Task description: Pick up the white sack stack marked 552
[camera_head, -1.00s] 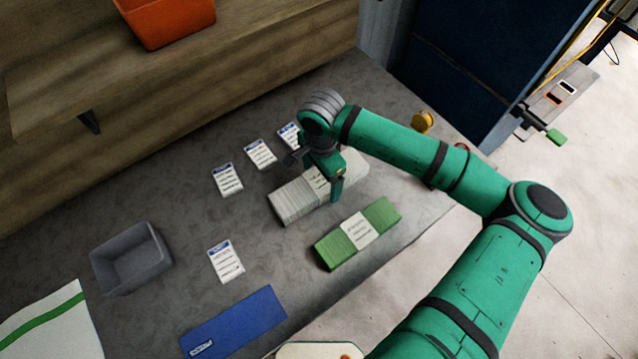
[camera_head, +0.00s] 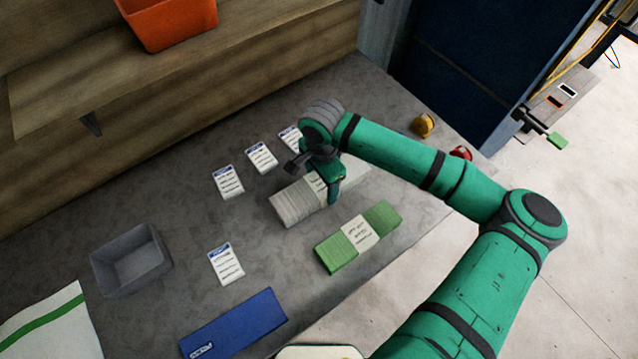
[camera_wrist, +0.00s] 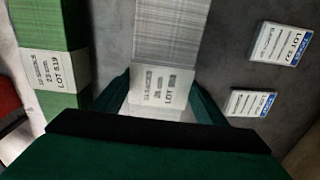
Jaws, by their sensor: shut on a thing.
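The white sack stack (camera_head: 296,202) lies on the grey table, with a paper band around its middle. In the wrist view the white stack (camera_wrist: 167,38) runs up between my fingers. Its band reads LOT, but the number is too blurred to read surely. My gripper (camera_head: 327,190) is shut on the stack across the band, and its fingers (camera_wrist: 163,92) press on both sides. I see no clear gap under the stack. The near end of the stack is hidden by my gripper in the wrist view.
A green stack (camera_head: 338,252) lies close in front, its band seeming to read LOT 519. Several white cards (camera_head: 227,182) lie behind and left. A grey bin (camera_head: 152,272), blue sack (camera_head: 235,325) and white sheet (camera_head: 50,335) are left. Yellow (camera_head: 423,125) and red (camera_head: 461,153) items stand right.

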